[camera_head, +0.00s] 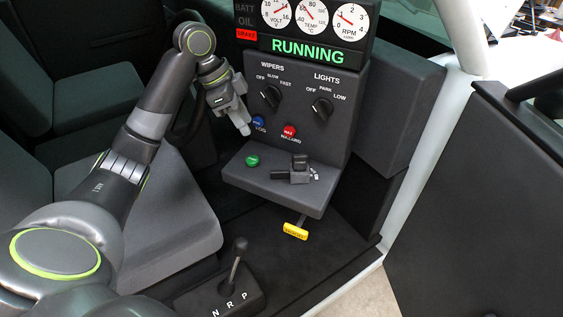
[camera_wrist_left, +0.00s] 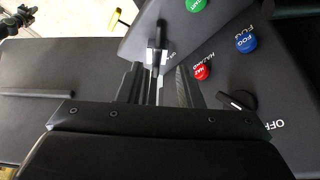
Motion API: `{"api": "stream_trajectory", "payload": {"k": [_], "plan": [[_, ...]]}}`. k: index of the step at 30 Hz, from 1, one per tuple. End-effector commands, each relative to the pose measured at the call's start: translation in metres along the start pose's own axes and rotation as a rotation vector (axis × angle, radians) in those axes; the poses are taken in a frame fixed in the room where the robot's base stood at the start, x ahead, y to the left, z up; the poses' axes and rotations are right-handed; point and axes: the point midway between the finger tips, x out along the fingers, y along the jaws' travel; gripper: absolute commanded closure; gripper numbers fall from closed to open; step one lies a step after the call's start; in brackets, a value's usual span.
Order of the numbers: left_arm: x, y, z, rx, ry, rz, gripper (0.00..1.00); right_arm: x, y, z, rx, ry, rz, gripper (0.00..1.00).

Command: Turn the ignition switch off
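The ignition switch (camera_head: 299,168) is a dark knob on the small shelf below the dash panel, with small white marks at its right. In the left wrist view its dark upright knob (camera_wrist_left: 157,36) shows just ahead of the fingertips. My left gripper (camera_head: 244,127) is in front of the panel, above and to the left of the switch, apart from it in the head view. In the left wrist view my left gripper (camera_wrist_left: 160,84) has its fingers apart, with nothing held between them. The display (camera_head: 307,51) reads RUNNING in green. My right gripper is not in view.
A green button (camera_head: 252,160) is left of the switch. The blue fog button (camera_head: 258,121), red hazard button (camera_head: 289,131), wipers knob (camera_head: 271,96) and lights knob (camera_head: 323,110) are on the panel. A yellow handle (camera_head: 295,231) hangs below; a gear lever (camera_head: 237,254) stands in front.

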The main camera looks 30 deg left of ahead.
Motion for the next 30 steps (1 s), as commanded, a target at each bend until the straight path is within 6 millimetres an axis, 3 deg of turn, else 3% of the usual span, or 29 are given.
{"api": "stream_trajectory", "payload": {"k": [19,30], "plan": [[0.123,0.001,0.002,-0.003,0.002,0.003,0.67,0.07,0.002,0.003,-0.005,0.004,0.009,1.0],[0.168,0.001,0.0,-0.004,0.002,0.002,0.67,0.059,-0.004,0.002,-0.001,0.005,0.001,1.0]]}}
